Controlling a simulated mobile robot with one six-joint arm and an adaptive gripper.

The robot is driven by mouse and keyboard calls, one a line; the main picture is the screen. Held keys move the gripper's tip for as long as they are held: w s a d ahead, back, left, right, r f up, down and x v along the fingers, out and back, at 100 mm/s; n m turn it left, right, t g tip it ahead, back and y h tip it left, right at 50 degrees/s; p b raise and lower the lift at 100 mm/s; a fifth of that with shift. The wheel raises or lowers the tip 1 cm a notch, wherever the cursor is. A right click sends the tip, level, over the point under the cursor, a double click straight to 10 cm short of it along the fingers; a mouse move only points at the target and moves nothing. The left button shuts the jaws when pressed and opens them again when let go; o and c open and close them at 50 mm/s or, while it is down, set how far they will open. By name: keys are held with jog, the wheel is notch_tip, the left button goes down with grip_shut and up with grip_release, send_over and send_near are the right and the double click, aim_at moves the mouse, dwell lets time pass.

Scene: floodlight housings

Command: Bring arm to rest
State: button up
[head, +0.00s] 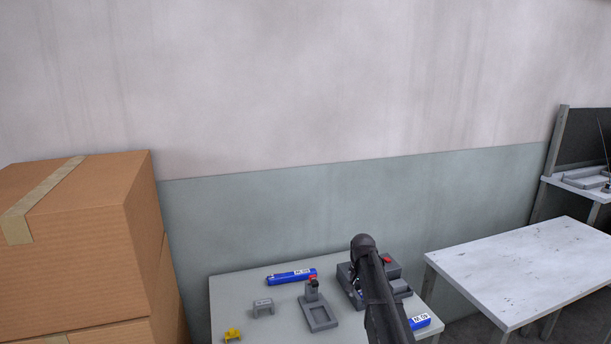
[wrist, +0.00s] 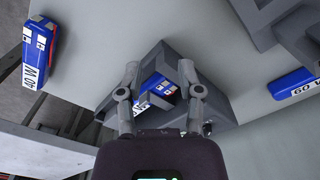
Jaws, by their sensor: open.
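My gripper (wrist: 159,72) is open in the wrist view, its two fingers spread on either side of a blue housing (wrist: 154,85) with a white label. That housing sits in a dark grey fixture (wrist: 210,92). I cannot tell whether the fingers touch it. In the head view my arm stands in front of the grey fixture (head: 345,272) on the grey table (head: 232,290), and my fingers cannot be made out there.
Blue labelled housings lie on the table at the back (head: 292,277) and right edge (head: 420,321). A grey stand (head: 319,314), grey bracket (head: 262,307) and yellow piece (head: 233,335) are left of my arm. Cardboard boxes (head: 95,250) stand left; a bare white table (head: 520,265) stands right.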

jog(key=shift+s, duration=0.55)
jog(key=s+r+n+p, duration=0.1)
jog(key=s+n+p, duration=0.1)
jog(key=s, duration=1.1)
jog(key=s+r+n+p, duration=0.1)
jog(key=s+r+n, duration=0.1)
jog(key=s, duration=1.2)
jog(key=shift+s+a+r+n+p, duration=0.15)
jog(key=shift+r+n+p, duration=0.2)
jog(key=shift+n, duration=0.35)
